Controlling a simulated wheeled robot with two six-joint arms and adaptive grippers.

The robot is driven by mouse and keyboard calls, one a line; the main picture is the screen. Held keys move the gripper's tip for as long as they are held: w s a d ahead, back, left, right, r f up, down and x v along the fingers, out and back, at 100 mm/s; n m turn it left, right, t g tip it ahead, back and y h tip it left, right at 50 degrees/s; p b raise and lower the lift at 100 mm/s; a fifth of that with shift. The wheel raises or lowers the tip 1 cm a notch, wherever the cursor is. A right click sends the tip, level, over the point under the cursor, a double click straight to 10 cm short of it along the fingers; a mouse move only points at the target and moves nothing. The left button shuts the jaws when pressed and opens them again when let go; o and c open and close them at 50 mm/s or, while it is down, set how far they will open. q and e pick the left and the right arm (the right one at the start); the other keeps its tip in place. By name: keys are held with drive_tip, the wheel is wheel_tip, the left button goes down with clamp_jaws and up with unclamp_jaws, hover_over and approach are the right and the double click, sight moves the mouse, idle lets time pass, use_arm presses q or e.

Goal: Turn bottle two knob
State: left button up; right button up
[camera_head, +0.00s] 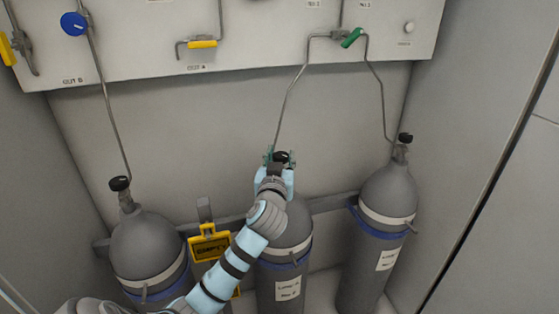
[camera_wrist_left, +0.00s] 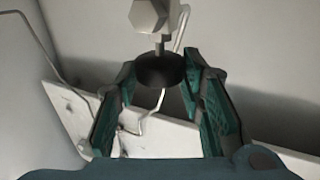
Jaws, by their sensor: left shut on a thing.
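The middle grey gas bottle (camera_head: 300,222) stands upright between two others, with a white label on its front. Its black knob (camera_head: 283,157) sits on top, partly hidden by my left gripper (camera_head: 277,156). In the left wrist view the round black knob (camera_wrist_left: 160,70) lies between the teal-padded fingers of my left gripper (camera_wrist_left: 162,78), near their tips. My left gripper is shut on the knob. The bottle's valve neck is mostly hidden by my gripper in the head view. My right gripper is not in view.
A left bottle (camera_head: 148,240) and a right bottle (camera_head: 388,190) have black knobs and thin pipes. A yellow tag (camera_head: 209,243) hangs between the left and middle bottles. Above is a white panel (camera_head: 270,62) with a blue knob and yellow and green handles.

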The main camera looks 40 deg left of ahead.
use_arm(q)
drive_tip(key=shift+w+d+f+n+g+y+b, duration=0.1)
drive_tip(key=shift+f+n+g+y+b, duration=0.1)
drive_tip(key=shift+n+g+y+b, duration=0.25)
drive_tip(key=n+g+y+b, duration=0.2)
drive_tip(key=b, duration=0.1)
drive_tip(key=n+g+y+b, duration=0.2)
drive_tip(key=g+b, duration=0.1)
drive_tip(key=n+g+y+b, duration=0.2)
drive_tip(key=n+g+b, duration=0.1)
drive_tip(key=shift+w+d+f+g+y+b, duration=0.1)
drive_tip(key=shift+w+d+g+y+b, duration=0.2)
drive_tip(key=shift+b, duration=0.1)
drive_tip(key=shift+n+g+y+b, duration=0.25)
drive_tip(key=shift+n+g+b, duration=0.3)
drive_tip(key=shift+g+b, duration=0.25)
drive_tip(key=shift+w+r+n+g+b, duration=0.1)
drive_tip(key=shift+r+n+g+b, duration=0.2)
drive_tip(key=shift+g, duration=0.35)
drive_tip(key=shift+n+g, duration=0.3)
